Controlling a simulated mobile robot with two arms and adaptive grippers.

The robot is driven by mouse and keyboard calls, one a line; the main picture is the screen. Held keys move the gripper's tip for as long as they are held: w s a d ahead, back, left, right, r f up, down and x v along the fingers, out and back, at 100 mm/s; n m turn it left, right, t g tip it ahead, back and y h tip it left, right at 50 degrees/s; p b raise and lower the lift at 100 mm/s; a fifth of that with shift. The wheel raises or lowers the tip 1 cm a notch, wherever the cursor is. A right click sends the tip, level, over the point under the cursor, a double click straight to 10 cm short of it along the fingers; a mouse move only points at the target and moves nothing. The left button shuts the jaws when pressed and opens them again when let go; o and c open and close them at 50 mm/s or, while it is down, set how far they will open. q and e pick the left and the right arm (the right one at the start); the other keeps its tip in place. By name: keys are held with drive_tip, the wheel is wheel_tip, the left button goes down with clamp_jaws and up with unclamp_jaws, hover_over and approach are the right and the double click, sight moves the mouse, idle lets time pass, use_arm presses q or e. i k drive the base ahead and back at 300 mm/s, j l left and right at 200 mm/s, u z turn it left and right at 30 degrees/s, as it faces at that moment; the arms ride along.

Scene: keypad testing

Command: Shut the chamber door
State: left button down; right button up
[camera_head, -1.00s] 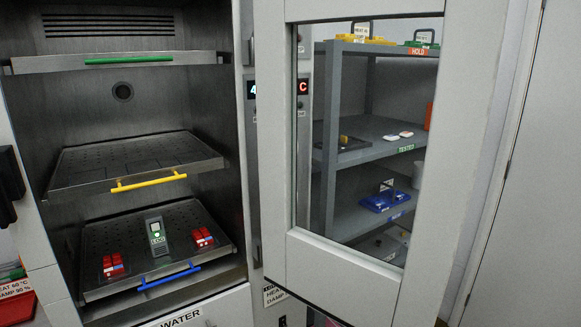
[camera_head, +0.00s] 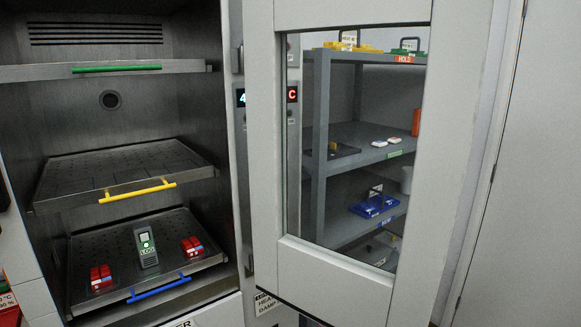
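The chamber (camera_head: 118,118) stands open at the left. Its door (camera_head: 458,130), a pale frame with a large window, hangs open on the right side of the opening. Inside are three shelves: an upper one with a green handle (camera_head: 117,69), a middle one with a yellow handle (camera_head: 138,191) and a lower one with a blue handle (camera_head: 158,289). The lower shelf bears a grey device (camera_head: 146,246) with a lit green screen, between two red items (camera_head: 101,278) (camera_head: 192,247). Neither of my grippers can be made out in the view.
Through the door's window I see a grey rack (camera_head: 319,170) with yellow, green and blue trays, including a blue one (camera_head: 374,206). A plain wall (camera_head: 530,180) is at the far right, close to the door.

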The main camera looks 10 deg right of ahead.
sight(329, 288)
drive_tip(key=i+l+u, duration=0.1)
drive_tip(key=l+u, duration=0.2)
drive_tip(key=u, duration=0.15)
drive_tip(key=l+u, duration=0.7)
drive_tip(key=u, duration=0.15)
